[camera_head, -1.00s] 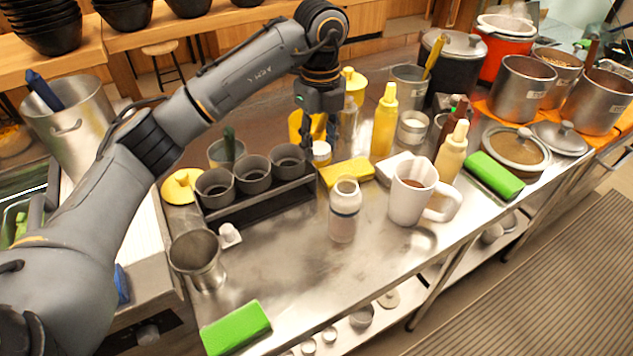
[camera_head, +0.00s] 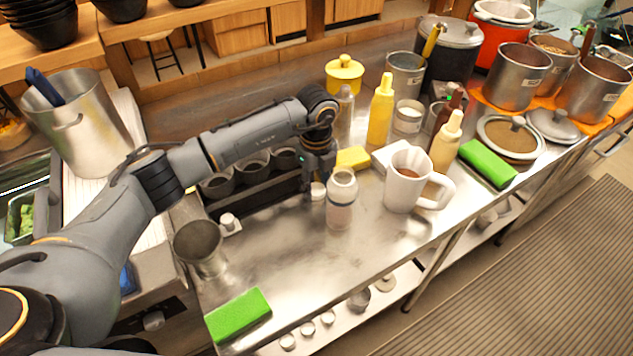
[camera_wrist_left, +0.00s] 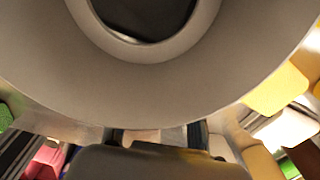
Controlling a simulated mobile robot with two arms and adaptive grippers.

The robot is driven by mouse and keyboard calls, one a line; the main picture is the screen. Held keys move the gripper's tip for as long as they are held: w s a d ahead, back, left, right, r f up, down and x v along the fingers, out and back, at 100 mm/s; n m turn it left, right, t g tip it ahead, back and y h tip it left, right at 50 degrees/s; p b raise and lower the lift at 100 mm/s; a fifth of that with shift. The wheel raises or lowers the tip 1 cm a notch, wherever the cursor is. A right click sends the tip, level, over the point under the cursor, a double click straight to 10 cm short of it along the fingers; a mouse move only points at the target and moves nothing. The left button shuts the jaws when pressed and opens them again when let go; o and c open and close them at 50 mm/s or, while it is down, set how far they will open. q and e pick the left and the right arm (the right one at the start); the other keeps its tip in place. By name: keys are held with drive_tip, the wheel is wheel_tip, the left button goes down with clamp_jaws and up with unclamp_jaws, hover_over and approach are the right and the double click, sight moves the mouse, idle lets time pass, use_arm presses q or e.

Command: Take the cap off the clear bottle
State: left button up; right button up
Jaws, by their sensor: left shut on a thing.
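The clear bottle (camera_head: 341,205) stands upright on the metal counter, its top open and bare. My left gripper (camera_head: 318,183) is just left of the bottle's top, pointing down. It is shut on a small white piece, which looks like the cap (camera_head: 317,191), beside the bottle and not on it. In the left wrist view a large pale round rim (camera_wrist_left: 150,60) with a dark opening fills the top, very close; it looks like the bottle's mouth. The finger contact is too small to see clearly. My right gripper is out of view.
A white mug (camera_head: 402,190) stands right of the bottle, a yellow sponge (camera_head: 353,157) behind it. A metal cup (camera_head: 200,250) and green sponge (camera_head: 238,316) are front left. The counter before the bottle is clear.

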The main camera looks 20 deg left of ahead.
use_arm(q)
drive_tip(key=shift+f, duration=0.2)
drive_tip(key=o, duration=1.3)
drive_tip(key=shift+r, duration=0.1)
